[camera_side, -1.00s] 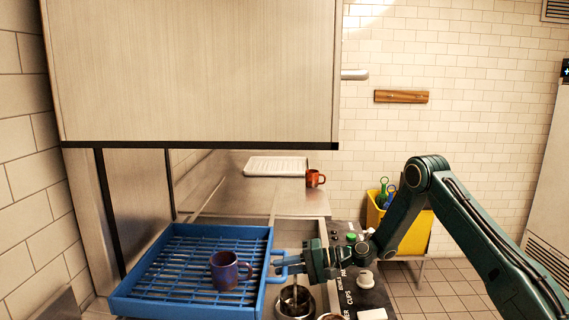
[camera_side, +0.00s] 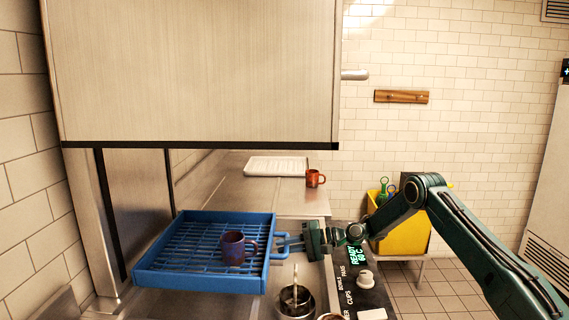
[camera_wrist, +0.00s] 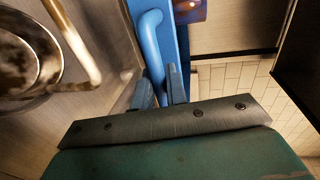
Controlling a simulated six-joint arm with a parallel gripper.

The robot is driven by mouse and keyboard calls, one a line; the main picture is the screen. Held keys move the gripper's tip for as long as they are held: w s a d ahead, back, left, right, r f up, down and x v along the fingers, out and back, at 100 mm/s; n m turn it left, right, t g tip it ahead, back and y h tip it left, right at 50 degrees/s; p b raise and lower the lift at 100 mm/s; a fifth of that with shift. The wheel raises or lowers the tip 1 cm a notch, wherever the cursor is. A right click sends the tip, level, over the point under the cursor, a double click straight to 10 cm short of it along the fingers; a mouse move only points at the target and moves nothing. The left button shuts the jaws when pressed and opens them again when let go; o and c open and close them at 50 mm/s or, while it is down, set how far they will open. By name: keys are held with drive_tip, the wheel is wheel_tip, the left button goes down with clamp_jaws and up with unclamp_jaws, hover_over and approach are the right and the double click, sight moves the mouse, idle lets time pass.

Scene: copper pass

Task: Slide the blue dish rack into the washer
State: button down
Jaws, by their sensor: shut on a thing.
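The blue dish rack (camera_side: 155,279) lies flat at the mouth of the washer (camera_side: 190,75), its far edge close to the opening under the raised hood. A purple mug (camera_side: 233,249) stands upright in the rack. My gripper (camera_side: 290,243) is at the rack's right side, shut on its blue handle. In the wrist view the handle (camera_wrist: 150,45) runs down to my gripper's two fingers (camera_wrist: 160,90), and the rack's blue side (camera_wrist: 172,30) shows behind it. The exact contact between fingers and handle is partly hidden.
A metal pot (camera_side: 294,301) with an upright handle stands close in front of my gripper. A control panel (camera_side: 360,285) with a knob lies to the right. A yellow bin (camera_side: 405,235) stands behind my arm.

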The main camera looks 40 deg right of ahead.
idle(0.3)
drive_tip(key=c, duration=1.5)
unclamp_jaws()
drive_tip(key=shift+d, duration=0.15)
drive_tip(key=v, duration=1.3)
drive_tip(key=shift+s+d, duration=0.15)
drive_tip(key=shift+s, duration=0.1)
drive_tip(key=shift+r, duration=0.1)
